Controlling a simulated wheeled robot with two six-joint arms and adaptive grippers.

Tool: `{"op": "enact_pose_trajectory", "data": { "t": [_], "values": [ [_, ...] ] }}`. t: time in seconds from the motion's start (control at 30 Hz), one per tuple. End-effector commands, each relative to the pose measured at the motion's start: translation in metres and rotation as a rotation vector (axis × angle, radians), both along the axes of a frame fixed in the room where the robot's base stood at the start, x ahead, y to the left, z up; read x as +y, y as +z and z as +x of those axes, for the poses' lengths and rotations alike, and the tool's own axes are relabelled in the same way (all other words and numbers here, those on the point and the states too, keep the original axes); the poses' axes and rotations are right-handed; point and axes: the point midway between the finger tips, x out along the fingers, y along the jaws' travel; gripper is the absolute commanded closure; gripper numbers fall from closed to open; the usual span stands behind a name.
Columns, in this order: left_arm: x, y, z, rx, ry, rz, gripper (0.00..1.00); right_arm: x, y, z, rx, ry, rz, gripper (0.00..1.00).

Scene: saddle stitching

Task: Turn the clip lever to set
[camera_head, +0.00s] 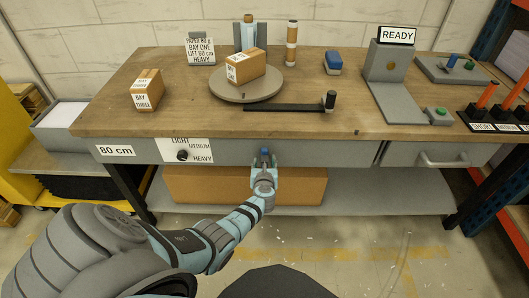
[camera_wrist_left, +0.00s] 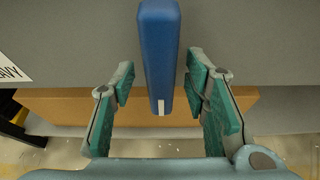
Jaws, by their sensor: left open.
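The clip lever (camera_head: 265,153) is a small blue bar on the grey front face of the workbench. In the left wrist view the lever (camera_wrist_left: 160,55) hangs straight down, with a white mark at its lower end. My left gripper (camera_head: 264,167) is at the lever from below and in front. In the left wrist view its green-padded fingers (camera_wrist_left: 160,82) are open, one on each side of the lever, with a gap on both sides. My right gripper is not in view.
Left of the lever is a black knob (camera_head: 182,155) on a LIGHT/MEDIUM/HEAVY plate. Right of it is a drawer handle (camera_head: 442,160). A long cardboard box (camera_head: 215,186) lies on the shelf below. The bench top bears a turntable (camera_head: 228,91) with a carton and a READY sign (camera_head: 397,35).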

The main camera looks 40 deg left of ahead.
Motion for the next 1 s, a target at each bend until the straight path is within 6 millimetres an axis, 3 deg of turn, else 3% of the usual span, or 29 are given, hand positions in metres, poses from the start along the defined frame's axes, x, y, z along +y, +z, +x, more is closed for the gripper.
{"op": "enact_pose_trajectory", "data": {
  "t": [0.3,0.47,1.0],
  "values": [
    [-0.042,0.024,-0.054,0.007,-0.006,-0.010,0.58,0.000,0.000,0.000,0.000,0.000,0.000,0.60],
    [-0.058,0.036,-0.074,0.007,-0.007,-0.008,0.58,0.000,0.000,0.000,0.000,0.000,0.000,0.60],
    [-0.061,0.039,-0.078,0.006,-0.005,-0.006,0.58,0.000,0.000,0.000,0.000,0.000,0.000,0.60]
  ]
}}
